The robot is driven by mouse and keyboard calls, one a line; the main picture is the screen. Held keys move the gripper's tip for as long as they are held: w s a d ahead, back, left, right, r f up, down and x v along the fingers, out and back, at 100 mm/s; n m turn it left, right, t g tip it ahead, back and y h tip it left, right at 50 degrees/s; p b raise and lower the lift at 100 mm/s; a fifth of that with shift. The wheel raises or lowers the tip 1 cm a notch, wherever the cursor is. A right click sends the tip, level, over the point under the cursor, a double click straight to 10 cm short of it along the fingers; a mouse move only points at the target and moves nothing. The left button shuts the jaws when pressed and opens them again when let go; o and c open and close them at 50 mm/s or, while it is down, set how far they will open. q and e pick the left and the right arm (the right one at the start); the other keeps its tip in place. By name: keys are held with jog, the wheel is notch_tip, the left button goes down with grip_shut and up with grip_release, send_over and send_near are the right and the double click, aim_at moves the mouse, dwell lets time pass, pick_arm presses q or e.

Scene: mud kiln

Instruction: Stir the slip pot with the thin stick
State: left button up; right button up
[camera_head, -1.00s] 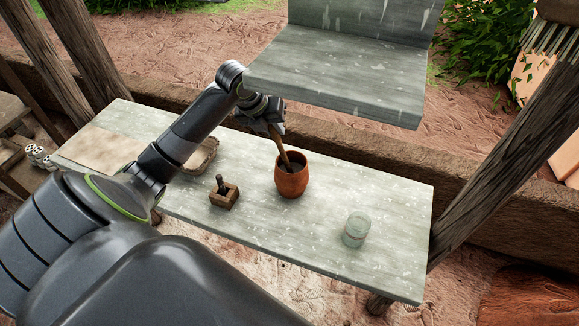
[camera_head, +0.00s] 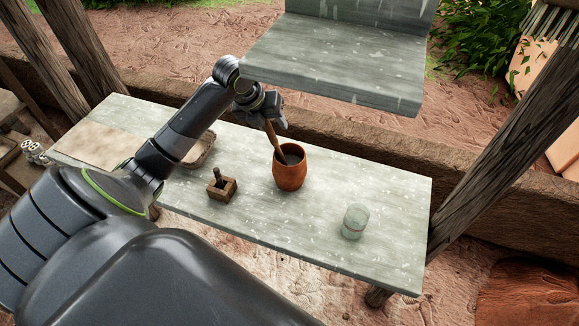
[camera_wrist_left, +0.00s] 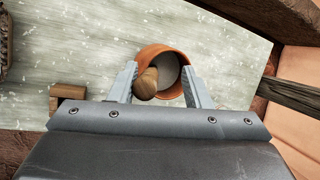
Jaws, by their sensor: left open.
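The slip pot (camera_head: 289,172) is a rounded orange-brown clay pot standing upright on the table, with grey slip inside. The thin stick (camera_head: 272,137) is brown wood, leaning to the back left, its lower end inside the pot. My left gripper (camera_head: 271,117) is above the pot's back left, around the stick's upper part. In the left wrist view, my left gripper (camera_wrist_left: 160,88) is open, with the stick's round end (camera_wrist_left: 147,82) between its fingers, close to the left finger and apart from the right one. The pot (camera_wrist_left: 178,54) shows beyond. My right gripper is out of view.
A glass jar (camera_head: 355,221) stands right of the pot. A small wooden block with a peg (camera_head: 221,187) stands to its left, and a shallow tray (camera_head: 203,152) lies behind that. A grey shelf (camera_head: 335,75) overhangs the table's back. The table (camera_head: 310,222) is clear between pot and jar.

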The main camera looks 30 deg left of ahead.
pick_arm(q)
jog(key=shift+r, duration=0.1)
jog(key=b+v, duration=0.3)
jog(key=v, duration=1.4)
jog(key=shift+s, duration=0.1)
